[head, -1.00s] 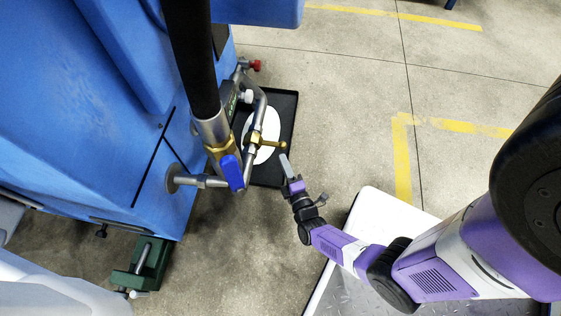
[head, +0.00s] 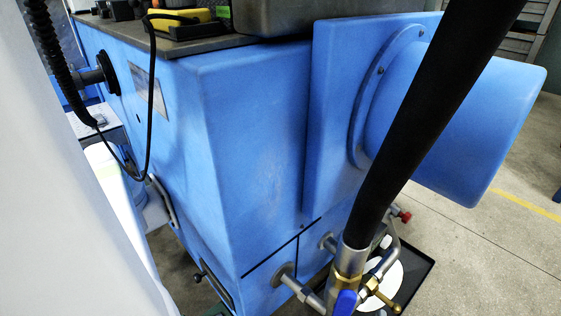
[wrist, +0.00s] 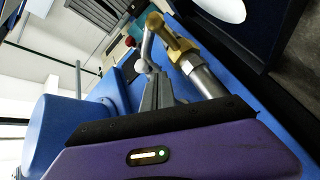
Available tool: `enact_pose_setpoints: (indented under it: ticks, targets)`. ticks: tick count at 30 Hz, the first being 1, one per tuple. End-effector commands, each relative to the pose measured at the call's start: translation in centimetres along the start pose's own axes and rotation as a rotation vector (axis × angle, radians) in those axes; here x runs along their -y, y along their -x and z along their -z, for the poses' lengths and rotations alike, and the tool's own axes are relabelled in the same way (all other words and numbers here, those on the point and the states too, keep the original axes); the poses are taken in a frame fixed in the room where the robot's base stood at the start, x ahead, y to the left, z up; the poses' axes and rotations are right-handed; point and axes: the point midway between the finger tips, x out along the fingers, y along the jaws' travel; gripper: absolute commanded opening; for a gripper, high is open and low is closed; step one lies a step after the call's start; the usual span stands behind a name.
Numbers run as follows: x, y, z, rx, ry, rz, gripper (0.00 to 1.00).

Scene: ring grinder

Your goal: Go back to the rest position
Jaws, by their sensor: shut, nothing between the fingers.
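My gripper (wrist: 158,92) shows in the wrist view, its grey fingers shut with nothing between them. My purple gripper body fills the bottom of that view. The fingers point towards pipework with a brass fitting (wrist: 173,33), which appears beside and beyond them. I cannot tell how far apart they are. In the head view, my gripper and arm are out of frame.
The blue grinder (head: 250,130) fills most of the head view. A black hose (head: 425,130) runs down to a brass valve with a blue handle (head: 345,303). A black tray (head: 425,265) lies on the floor. Clear floor (head: 480,250) shows at right.

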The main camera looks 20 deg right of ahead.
Motion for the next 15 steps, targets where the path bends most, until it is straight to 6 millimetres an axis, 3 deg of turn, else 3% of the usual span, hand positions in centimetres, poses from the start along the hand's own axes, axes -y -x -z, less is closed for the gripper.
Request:
enact_pose_setpoints:
  ticks: [5,11,15]
  targets:
    - [-2.4,3.1,4.5,-0.08,-0.318,0.081,0.0]
    - [-6.1,8.9,9.5,-0.129,-0.618,0.215,0.0]
    - [-9.9,13.5,12.7,-0.136,-0.785,0.317,0.0]
